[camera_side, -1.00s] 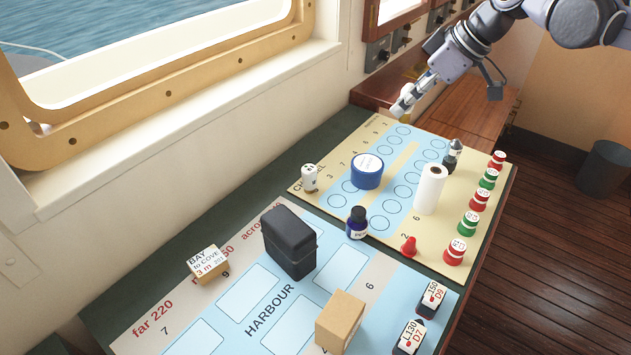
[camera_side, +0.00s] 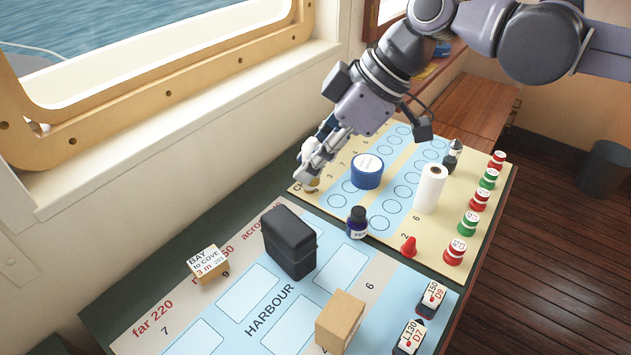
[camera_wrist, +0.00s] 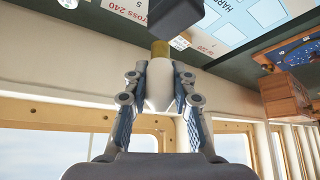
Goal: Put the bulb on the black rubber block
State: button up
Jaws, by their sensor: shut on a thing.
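The bulb (camera_wrist: 160,85) is white with a brass-coloured end and is gripped between both fingers in the wrist view, brass end outward. My gripper (camera_wrist: 160,92) is shut on it. In the side view my gripper (camera_side: 309,172) is over the left corner of the further chart, and its fingers largely hide the bulb. The black rubber block (camera_side: 289,242) stands upright on the nearer chart, in front of my gripper and apart from it. The block also shows at the top of the wrist view (camera_wrist: 165,14), beyond the brass end.
A blue tape roll (camera_side: 367,172), an ink bottle (camera_side: 357,223) and a white roll (camera_side: 430,190) stand right of my gripper. A small labelled box (camera_side: 208,263) lies left of the block and a cardboard box (camera_side: 340,322) in front. The window wall (camera_side: 200,130) runs along the left.

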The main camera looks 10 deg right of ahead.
jog(key=a+f, duration=0.1)
jog(key=s+a, duration=0.1)
jog(key=a, duration=0.1)
jog(key=a+f, duration=0.1)
jog(key=shift+s+a+f, duration=0.15)
jog(key=shift+s+f, duration=0.05)
jog(key=shift+f, duration=2.15)
jog(key=shift+f, duration=0.1)
jog(key=o, duration=0.9)
jog(key=shift+c, duration=0.2)
